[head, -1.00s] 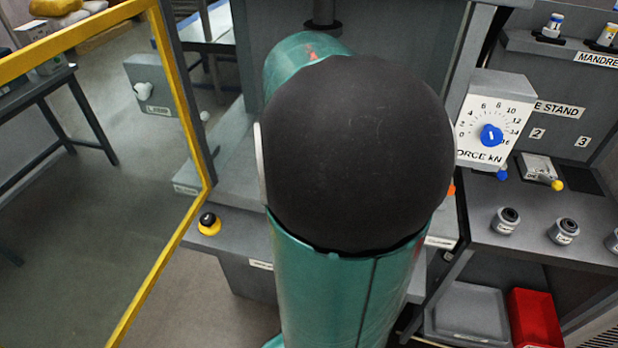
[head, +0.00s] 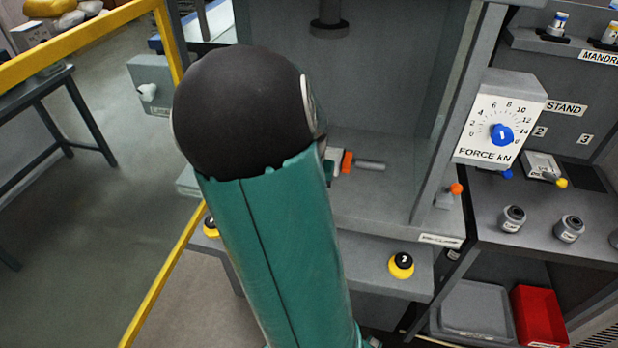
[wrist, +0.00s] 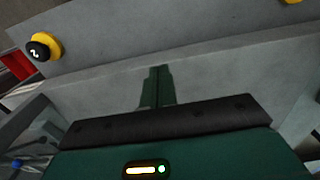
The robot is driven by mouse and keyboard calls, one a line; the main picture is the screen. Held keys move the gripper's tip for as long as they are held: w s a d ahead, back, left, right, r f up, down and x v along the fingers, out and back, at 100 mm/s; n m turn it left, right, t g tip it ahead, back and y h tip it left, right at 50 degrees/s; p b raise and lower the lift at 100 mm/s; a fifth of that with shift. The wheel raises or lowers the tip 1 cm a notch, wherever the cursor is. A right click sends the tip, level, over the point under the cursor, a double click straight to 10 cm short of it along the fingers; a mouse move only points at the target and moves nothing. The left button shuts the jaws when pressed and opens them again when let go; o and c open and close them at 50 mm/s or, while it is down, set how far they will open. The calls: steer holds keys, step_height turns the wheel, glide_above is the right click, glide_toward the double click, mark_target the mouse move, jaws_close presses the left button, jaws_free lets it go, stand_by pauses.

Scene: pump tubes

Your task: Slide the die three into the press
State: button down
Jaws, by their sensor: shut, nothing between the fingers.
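The press (head: 385,205) stands open in the middle of the head view, with its dark ram (head: 328,22) above the bed. A short grey rod with an orange collar (head: 347,162) shows over the bed, just right of my arm. I cannot tell whether it is die three or part of my wrist. No die numbered three can be made out. In the head view my arm hides the gripper. In the wrist view my gripper (wrist: 158,72) is shut and empty, its dark green fingers against the grey press front.
The stand at right has a bare dark patch (head: 588,178) below the 3 label and a plate with a yellow knob (head: 541,166) below the 2. Black-and-yellow button 2 (head: 401,266) sits in front of the press. A yellow frame (head: 165,275) bounds the left.

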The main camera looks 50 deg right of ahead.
steer(key=shift+w+d+r, duration=0.1)
steer(key=shift+w+d, duration=0.15)
steer(key=shift+d, duration=0.35)
steer(key=shift+w+d, duration=0.3)
steer(key=shift+d, duration=0.35)
steer(key=shift+w+d+r, duration=0.1)
steer(key=shift+w+d, duration=0.15)
steer(key=shift+d, duration=0.35)
steer(key=shift+d, duration=0.1)
steer(key=shift+w+d, duration=0.35)
steer(key=shift+d, duration=0.3)
